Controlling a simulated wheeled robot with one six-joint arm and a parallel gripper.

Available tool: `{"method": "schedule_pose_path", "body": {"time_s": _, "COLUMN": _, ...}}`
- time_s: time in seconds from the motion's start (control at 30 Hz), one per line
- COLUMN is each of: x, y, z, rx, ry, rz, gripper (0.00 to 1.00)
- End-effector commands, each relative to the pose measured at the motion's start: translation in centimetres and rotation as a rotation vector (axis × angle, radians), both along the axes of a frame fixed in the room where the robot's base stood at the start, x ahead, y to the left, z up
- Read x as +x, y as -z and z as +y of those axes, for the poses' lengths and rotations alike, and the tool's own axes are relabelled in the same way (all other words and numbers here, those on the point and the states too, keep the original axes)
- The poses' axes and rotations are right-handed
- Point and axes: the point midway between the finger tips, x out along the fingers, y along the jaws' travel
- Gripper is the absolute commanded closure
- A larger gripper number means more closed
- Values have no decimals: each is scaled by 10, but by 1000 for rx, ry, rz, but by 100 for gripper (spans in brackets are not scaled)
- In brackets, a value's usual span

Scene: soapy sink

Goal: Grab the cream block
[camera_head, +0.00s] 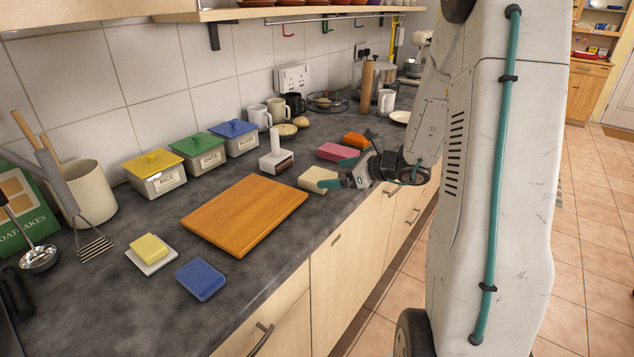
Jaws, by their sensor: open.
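The cream block (313,179) lies on the dark worktop, right of the wooden board, near the front edge. My gripper (347,161) is open and comes in from the right. Its teal-tipped nearer finger overlaps the right end of the cream block in the picture; I cannot tell whether it touches. The other finger is farther back, close to the orange block. Nothing shows held between the fingers. Part of the cream block's right end is hidden by the finger.
A pink block (336,152) and an orange block (355,140) lie just behind. The wooden board (245,215), a blue block (200,279) and a yellow block (149,247) on a white dish are farther left.

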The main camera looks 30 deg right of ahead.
Motion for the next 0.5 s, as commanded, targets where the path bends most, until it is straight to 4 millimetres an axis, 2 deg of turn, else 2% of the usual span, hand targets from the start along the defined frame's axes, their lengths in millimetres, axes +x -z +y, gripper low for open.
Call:
{"method": "schedule_pose_path", "body": {"time_s": 0.1, "x": 7, "y": 9, "z": -7, "rx": 24, "ry": 39, "rz": 7, "gripper": 0}}
{"method": "schedule_pose_path", "body": {"time_s": 0.5, "x": 42, "y": 28, "z": 9, "rx": 24, "ry": 36, "rz": 7, "gripper": 0}}
